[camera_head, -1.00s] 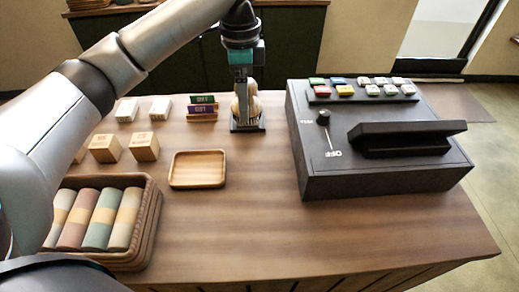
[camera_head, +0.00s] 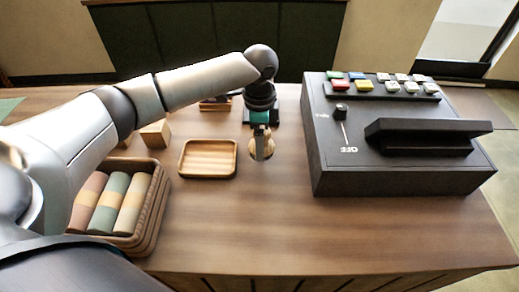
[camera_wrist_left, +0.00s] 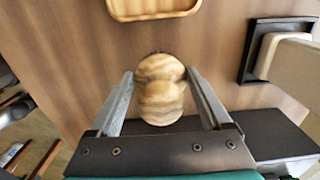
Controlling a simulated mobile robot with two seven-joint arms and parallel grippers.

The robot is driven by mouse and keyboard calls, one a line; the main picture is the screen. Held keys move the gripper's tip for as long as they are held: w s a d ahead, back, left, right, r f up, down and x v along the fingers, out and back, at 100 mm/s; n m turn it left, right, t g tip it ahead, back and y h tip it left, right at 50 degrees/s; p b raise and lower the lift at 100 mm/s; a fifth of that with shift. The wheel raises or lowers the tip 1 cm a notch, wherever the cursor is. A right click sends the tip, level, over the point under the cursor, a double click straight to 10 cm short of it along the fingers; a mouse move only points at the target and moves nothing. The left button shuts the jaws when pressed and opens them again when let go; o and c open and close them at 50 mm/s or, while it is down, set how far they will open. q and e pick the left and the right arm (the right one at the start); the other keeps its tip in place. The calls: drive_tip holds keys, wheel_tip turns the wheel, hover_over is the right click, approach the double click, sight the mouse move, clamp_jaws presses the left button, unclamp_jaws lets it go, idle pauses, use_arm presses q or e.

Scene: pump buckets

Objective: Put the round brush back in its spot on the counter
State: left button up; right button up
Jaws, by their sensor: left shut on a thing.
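My left gripper (camera_head: 261,150) comes in over the counter (camera_head: 310,230) from the left. In the left wrist view its two fingers (camera_wrist_left: 160,95) are on either side of the round brush (camera_wrist_left: 160,88), and the gripper is shut on it. The brush has a rounded, striped wooden body and also shows below the gripper in the head view (camera_head: 268,147). Its bristles are hard to make out. It is right of the small wooden tray and left of the black register. Its exact height over the counter cannot be told. My right gripper is not in view.
The small wooden tray (camera_head: 208,174) is left of the brush. A basket of rolled cloths (camera_head: 157,207) stands at the front left. The black register (camera_head: 340,180) stands at the right. A square dark stand (camera_wrist_left: 247,65) holds a pale object. The front middle counter is clear.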

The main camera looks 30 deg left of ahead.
use_arm(q)
drive_tip(key=shift+f, duration=1.75)
drive_tip(key=shift+f, duration=0.15)
drive_tip(key=o, duration=1.1)
wheel_tip(320, 180, up, 12)
drive_tip(key=shift+r+p, duration=0.2)
drive_tip(key=shift+p, duration=0.45)
